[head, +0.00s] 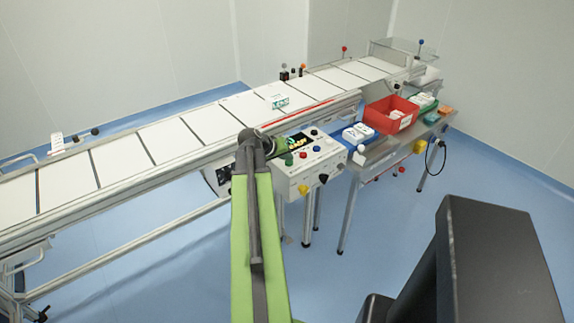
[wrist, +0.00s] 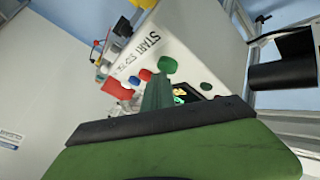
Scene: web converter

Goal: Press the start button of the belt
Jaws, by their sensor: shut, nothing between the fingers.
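The control box (head: 318,172) stands against the near side of the belt (head: 205,122). Its sloped face carries several coloured buttons and knobs. In the wrist view the box face shows the printed words START and STOP (wrist: 140,50). A green button (wrist: 167,64) sits by START, and a red button (wrist: 145,75) sits beside it by STOP. My gripper (wrist: 157,92) is shut and empty, with its green fingers in front of the box face, close to the green button. I cannot tell if they touch it. In the head view my arm partly hides the left end of the box.
A small white-and-green box (head: 280,102) lies on the belt. A red crate (head: 391,115), blue tray (head: 357,135) and green tray (head: 425,103) stand on a side table right of the control box. The blue floor in front is mostly clear.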

